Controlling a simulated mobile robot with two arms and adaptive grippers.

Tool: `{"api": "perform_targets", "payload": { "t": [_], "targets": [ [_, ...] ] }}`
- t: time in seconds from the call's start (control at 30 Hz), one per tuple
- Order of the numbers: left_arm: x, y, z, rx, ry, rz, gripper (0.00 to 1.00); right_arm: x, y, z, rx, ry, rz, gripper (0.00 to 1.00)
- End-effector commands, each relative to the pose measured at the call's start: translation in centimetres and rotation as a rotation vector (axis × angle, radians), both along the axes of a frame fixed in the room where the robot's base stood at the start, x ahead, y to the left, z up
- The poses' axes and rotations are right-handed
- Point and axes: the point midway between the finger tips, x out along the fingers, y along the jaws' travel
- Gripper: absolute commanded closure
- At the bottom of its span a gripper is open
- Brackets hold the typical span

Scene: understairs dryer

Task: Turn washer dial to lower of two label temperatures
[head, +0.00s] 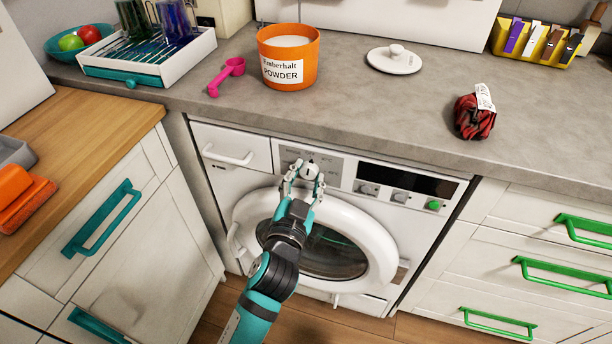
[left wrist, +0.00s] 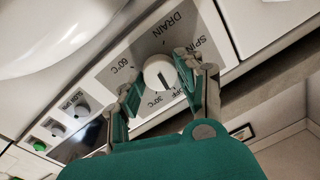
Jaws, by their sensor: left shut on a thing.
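The washer (head: 385,255) stands under the counter. Its white dial (head: 308,171) is on the grey panel above the round door. My left gripper (head: 306,178) is shut on the dial, a finger on either side. In the left wrist view the dial (left wrist: 159,71) shows between the fingers (left wrist: 160,86). Printed around it are DRAIN, SPIN, OFF, 30°C and 60°C. The dial's dark mark faces the side with 30°C and OFF; I cannot tell exactly which it meets. A crumpled dark red garment (head: 474,118) with a white label (head: 485,97) lies on the counter; its print is unreadable. My right gripper is out of view.
On the counter are an orange powder tub (head: 289,62), a pink scoop (head: 227,76), a white lid (head: 394,60), a white tray (head: 150,65) and a yellow holder (head: 538,42). Smaller knobs (head: 368,189) and a green button (head: 433,205) sit right of the dial.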

Motion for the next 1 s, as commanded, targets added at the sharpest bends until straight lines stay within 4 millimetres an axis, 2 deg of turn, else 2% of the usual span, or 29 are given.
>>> {"api": "perform_targets", "payload": {
  "t": [0.3, 0.6, 1.0],
  "targets": [
    [0.0, 0.0, 0.0, 0.254, -0.081, -0.001, 0.96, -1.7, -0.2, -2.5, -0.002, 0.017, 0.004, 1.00],
    [0.0, 0.0, -0.1, 0.462, -0.148, -0.002, 0.96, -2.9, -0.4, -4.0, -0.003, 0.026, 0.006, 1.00],
    [0.0, 0.0, -0.1, 0.590, -0.191, -0.001, 0.96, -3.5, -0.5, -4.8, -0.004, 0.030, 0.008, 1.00]
  ]
}}
